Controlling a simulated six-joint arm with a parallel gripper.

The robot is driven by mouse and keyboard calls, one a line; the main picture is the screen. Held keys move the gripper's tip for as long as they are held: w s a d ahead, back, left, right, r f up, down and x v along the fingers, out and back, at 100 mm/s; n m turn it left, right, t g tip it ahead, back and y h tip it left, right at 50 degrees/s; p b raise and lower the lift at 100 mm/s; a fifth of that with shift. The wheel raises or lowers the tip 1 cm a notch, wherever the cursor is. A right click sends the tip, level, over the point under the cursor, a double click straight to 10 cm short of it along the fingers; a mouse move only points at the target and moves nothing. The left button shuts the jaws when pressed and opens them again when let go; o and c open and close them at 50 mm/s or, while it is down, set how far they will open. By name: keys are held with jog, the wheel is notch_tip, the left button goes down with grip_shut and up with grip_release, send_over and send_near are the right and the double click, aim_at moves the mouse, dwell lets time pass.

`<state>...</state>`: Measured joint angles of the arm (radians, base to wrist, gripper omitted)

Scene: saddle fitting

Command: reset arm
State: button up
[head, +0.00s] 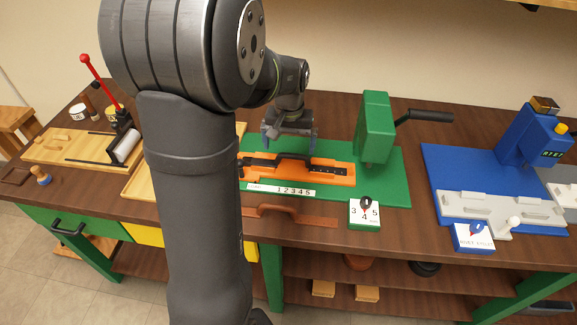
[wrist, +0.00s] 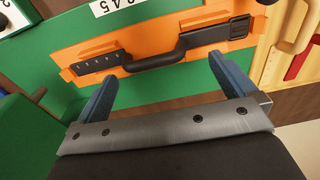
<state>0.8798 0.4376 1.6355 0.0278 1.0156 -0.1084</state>
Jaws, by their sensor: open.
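My gripper (head: 290,140) hangs over the green base (head: 388,189) of the middle machine. It is open, with its two blue fingers apart and nothing between them in the wrist view (wrist: 165,88). The orange saddle plate (head: 335,172) lies on the green base just beyond the fingers. A dark bar with a raised handle (head: 290,158) lies on the orange plate. The bar and handle (wrist: 183,46) also show in the wrist view, apart from the fingertips. My arm hides part of the table on the left.
The green press (head: 376,125) with a black crank (head: 430,116) stands right of my gripper. A dial block (head: 364,213) and a brown handled board (head: 290,216) are in front. A blue machine (head: 530,140) stands at right. A wooden board with a red lever (head: 100,70) is at left.

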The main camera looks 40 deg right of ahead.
jog(key=shift+r, duration=0.1)
dwell(0.5)
notch_tip(320, 180, up, 10)
jog(key=shift+s+a, duration=0.15)
jog(key=shift+s, duration=0.1)
